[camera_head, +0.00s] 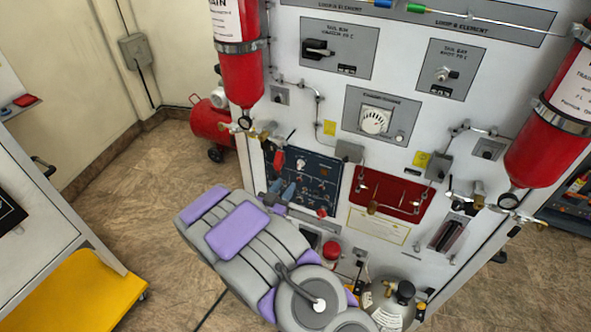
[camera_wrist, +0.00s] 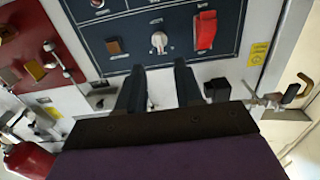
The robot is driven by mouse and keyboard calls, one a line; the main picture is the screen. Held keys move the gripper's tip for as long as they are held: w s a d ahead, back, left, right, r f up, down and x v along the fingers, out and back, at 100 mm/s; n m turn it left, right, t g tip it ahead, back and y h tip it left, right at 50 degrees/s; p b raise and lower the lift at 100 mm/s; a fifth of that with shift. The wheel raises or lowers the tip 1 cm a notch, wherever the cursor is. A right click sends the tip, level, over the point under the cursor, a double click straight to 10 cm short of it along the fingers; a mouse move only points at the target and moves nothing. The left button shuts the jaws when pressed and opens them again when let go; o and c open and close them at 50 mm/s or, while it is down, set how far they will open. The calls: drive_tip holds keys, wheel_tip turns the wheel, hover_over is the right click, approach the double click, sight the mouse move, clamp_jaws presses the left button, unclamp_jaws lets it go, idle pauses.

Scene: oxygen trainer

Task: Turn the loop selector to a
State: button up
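A white rotary knob (camera_wrist: 158,41) with a pointer sits on a dark blue panel in the wrist view. Its label is too small to read, so I cannot tell for sure that it is the loop selector. My gripper (camera_wrist: 159,67) is open and empty, its two dark fingers apart just short of the knob, with the knob between their lines. The same blue panel (camera_head: 327,169) shows in the head view, partly hidden by my arm. Another black selector knob (camera_head: 319,48) is on a grey plate at the upper left of the trainer.
A red panel (camera_head: 397,193) is beside the blue one. Red cylinders (camera_head: 241,75) and (camera_head: 541,145) hang on the trainer's sides. Pipes and valves protrude nearby.

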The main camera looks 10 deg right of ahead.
sight(298, 167)
drive_tip(key=x, duration=0.9)
drive_tip(key=shift+c, duration=0.5)
clamp_jaws()
